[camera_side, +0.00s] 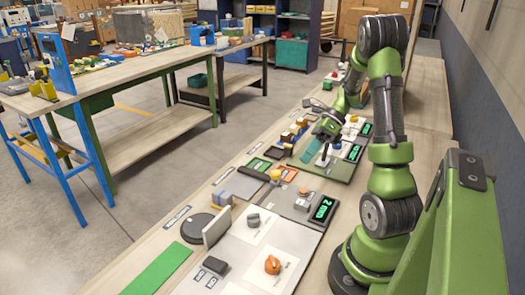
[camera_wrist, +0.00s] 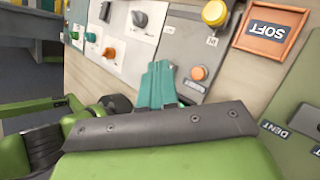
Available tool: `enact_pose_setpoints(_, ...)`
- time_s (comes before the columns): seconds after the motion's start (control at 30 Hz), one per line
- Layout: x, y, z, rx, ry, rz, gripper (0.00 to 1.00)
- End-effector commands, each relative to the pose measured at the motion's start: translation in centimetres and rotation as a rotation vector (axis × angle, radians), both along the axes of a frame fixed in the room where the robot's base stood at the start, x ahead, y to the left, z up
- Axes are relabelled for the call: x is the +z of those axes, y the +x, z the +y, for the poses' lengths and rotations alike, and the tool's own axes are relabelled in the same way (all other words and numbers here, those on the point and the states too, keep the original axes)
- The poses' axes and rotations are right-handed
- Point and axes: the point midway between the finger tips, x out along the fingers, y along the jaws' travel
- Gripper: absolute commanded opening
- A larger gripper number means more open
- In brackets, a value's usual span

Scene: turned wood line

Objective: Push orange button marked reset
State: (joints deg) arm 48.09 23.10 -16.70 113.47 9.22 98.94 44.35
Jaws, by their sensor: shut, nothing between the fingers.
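An orange round button (camera_wrist: 199,73) sits on a grey panel in the wrist view, just right of my gripper (camera_wrist: 158,75). No legible "reset" marking shows by it. A small orange spot (camera_side: 303,190) on a grey panel in the side view is probably the same button. My gripper (camera_side: 309,153) has teal fingers closed together, empty, pointing down over the bench in the side view. In the wrist view the fingers stand apart from the button in the picture; their height above the panel cannot be told.
A yellow button (camera_wrist: 215,12) and an orange-framed SOFT sign (camera_wrist: 265,30) are near. An orange knob (camera_side: 272,264) sits on a white panel (camera_side: 240,250) at the front. A green DENT panel (camera_wrist: 290,120) is at right. An upright white plate (camera_side: 217,227) stands on the bench.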

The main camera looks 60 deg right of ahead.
Motion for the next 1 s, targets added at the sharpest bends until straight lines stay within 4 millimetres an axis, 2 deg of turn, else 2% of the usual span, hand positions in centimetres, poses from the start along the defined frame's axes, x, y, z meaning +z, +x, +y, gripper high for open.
enact_pose_setpoints(0.5, -6.8, 0.0, 0.0, 0.0, 0.002, 0.002, 0.0)
enact_pose_setpoints(0.7, -7.9, 0.0, 0.0, 0.0, 0.001, 0.001, 0.0)
enact_pose_setpoints(1.0, -8.1, 0.0, 0.0, 0.0, 0.0, 0.0, 0.0)
